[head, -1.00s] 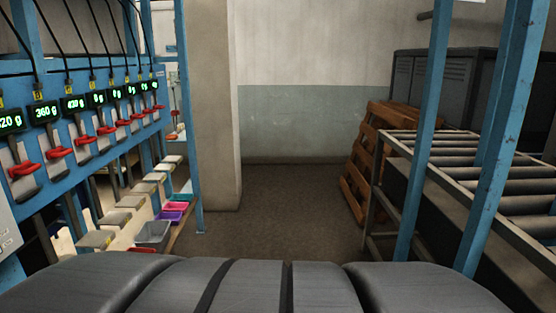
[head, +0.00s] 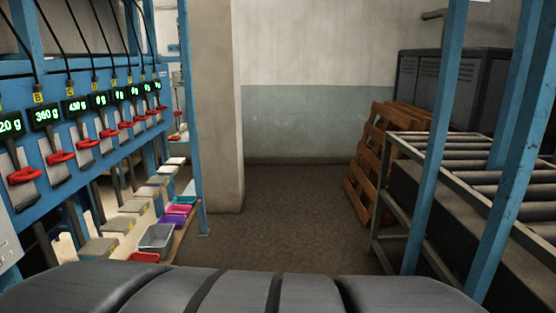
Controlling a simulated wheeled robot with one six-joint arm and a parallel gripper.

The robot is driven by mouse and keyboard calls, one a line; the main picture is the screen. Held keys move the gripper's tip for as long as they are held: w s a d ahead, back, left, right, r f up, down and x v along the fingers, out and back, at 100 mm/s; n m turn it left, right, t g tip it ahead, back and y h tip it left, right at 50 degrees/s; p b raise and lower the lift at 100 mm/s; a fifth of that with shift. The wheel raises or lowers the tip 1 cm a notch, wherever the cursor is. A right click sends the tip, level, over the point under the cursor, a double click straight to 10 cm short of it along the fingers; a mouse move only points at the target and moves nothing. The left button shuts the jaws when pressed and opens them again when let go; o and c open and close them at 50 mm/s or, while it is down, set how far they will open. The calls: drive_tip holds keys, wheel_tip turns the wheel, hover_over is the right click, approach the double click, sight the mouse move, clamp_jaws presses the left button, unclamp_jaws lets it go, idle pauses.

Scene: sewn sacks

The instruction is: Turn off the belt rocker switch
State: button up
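No belt rocker switch can be made out in the head view. A roller conveyor (head: 468,157) stands at the right behind blue posts, and no switch shows on its visible side. A blue rack (head: 22,98) at the left carries a row of green-lit weight displays (head: 45,115) with red-handled levers (head: 60,157) under them; I see no rocker switch among these. My gripper is not in view.
Grey, red, purple and pink bins (head: 157,237) stand low along the left rack. Wooden pallets (head: 370,160) lean at the back right before dark lockers (head: 450,85). A pillar (head: 216,110) stands left of centre. The floor (head: 290,205) between is clear.

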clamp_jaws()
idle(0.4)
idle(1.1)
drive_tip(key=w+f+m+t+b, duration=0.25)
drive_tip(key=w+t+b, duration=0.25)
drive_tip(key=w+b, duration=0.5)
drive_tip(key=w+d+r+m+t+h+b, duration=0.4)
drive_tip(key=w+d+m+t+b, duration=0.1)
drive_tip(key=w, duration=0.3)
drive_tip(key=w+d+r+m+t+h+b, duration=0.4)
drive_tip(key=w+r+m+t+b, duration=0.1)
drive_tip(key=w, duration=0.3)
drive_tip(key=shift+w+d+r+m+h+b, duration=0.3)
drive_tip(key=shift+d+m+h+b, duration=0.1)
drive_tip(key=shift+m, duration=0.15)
